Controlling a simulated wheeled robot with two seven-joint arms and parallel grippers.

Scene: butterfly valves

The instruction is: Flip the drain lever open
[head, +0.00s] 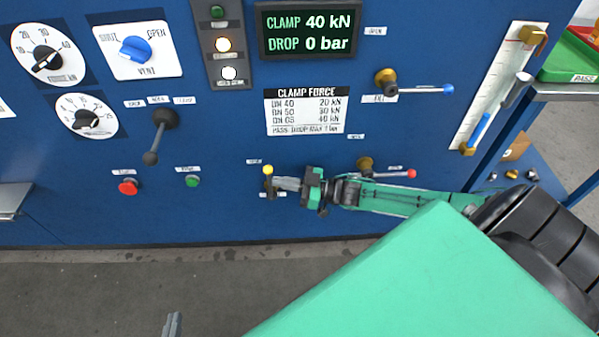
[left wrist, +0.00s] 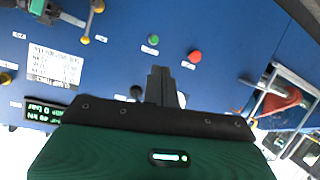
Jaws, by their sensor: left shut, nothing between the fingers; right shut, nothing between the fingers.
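A short lever with a yellow ball end (head: 268,170) stands upright on the blue panel, ball at the top, brass pivot below. Its labels are too small to read, so I cannot confirm it is the drain lever. It also shows in the left wrist view (left wrist: 86,39). My right gripper (head: 280,183) is shut and empty, its tips right beside this lever's shaft from the right; I cannot tell if they touch. A red-tipped lever (head: 410,173) lies horizontal behind my right arm. My left gripper (head: 173,325) is shut and empty at the bottom edge, away from the panel.
A blue-tipped lever (head: 447,89) lies horizontal at upper right. A black lever (head: 152,157), red button (head: 128,187) and green button (head: 192,181) are on the left. The display (head: 308,30) reads CLAMP 40 kN, DROP 0 bar. A side shelf (head: 570,90) stands at right.

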